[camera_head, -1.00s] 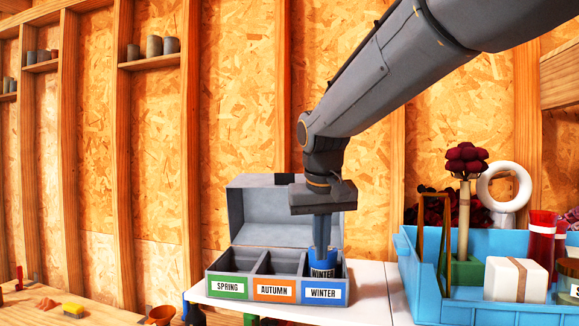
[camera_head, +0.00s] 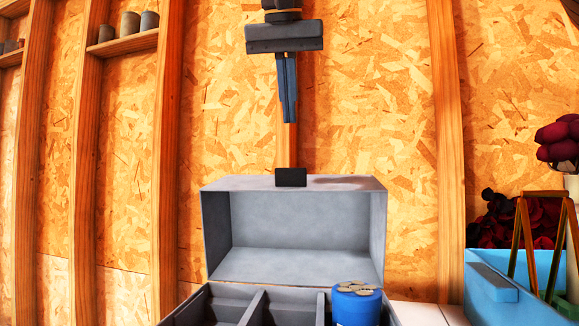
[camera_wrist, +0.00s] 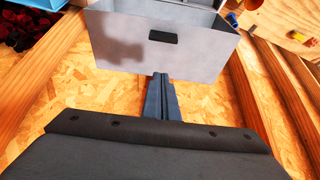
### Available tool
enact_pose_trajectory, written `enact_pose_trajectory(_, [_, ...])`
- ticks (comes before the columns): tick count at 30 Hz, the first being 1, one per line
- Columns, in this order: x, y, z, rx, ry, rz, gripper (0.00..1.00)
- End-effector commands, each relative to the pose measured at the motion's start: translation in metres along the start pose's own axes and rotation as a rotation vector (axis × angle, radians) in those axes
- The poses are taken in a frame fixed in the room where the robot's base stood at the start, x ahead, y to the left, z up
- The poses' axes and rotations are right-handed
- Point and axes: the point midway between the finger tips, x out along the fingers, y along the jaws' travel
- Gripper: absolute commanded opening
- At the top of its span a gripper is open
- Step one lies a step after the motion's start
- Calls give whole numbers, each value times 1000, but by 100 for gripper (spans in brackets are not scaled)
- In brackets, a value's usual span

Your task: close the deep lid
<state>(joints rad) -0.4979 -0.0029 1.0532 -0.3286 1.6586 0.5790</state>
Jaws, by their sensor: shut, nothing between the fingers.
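The deep lid (camera_head: 216,240) is a grey, hollow box-like cover. It stands open and upright at the back of the compartment box (camera_head: 265,302), its hollow side facing me. A small black tab (camera_head: 291,177) sits on its top edge. In the wrist view the lid (camera_wrist: 120,50) fills the top middle, with the black tab (camera_wrist: 163,36) on its face. My gripper (camera_head: 289,122) is shut and empty, pointing down above the lid, apart from it. A blue can (camera_head: 356,308) stands in the right compartment; its lower part is cut off by the frame.
A light blue crate (camera_head: 490,290) with dark red flowers (camera_head: 510,222) and a wooden-handled item (camera_head: 540,235) stands to the right. A wood-panel wall with studs is behind. A shelf (camera_head: 125,42) with grey pots is at upper left. Air around the gripper is clear.

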Motion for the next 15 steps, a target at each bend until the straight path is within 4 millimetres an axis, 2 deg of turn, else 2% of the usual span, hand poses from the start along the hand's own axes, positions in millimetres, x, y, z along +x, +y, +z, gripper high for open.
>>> enact_pose_trajectory(5, [7, 3, 0, 10, 1, 4, 0])
enact_pose_trajectory(15, [70, 4, 0, 9, -1, 5, 0])
